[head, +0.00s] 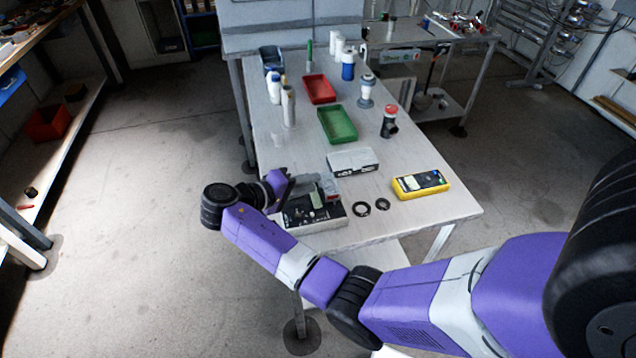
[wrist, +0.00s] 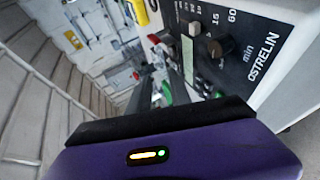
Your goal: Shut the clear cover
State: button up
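The UV reactor (head: 312,217) is a low box with a dark control panel near the table's front left edge. In the wrist view its panel (wrist: 226,62) fills the upper right, with knobs, a small display and the lettering "OSTRELIN". A greyish, see-through patch (head: 328,184) behind the panel looks like the clear cover; its exact tilt is hard to tell. My gripper (head: 288,184) is at the reactor's left rear, close to that patch. In the wrist view its dark fingers (wrist: 152,88) reach past the panel's left side. Their gap and any contact are unclear.
On the table (head: 420,215) are a yellow meter (head: 420,185), two dark rings (head: 362,208), a white box (head: 352,161), a green tray (head: 337,125), a red tray (head: 319,89) and several bottles. The right front tabletop is clear. Open floor lies to the left.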

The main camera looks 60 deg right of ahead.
jog(key=shift+b+v, duration=0.3)
jog(key=shift+v, duration=1.55)
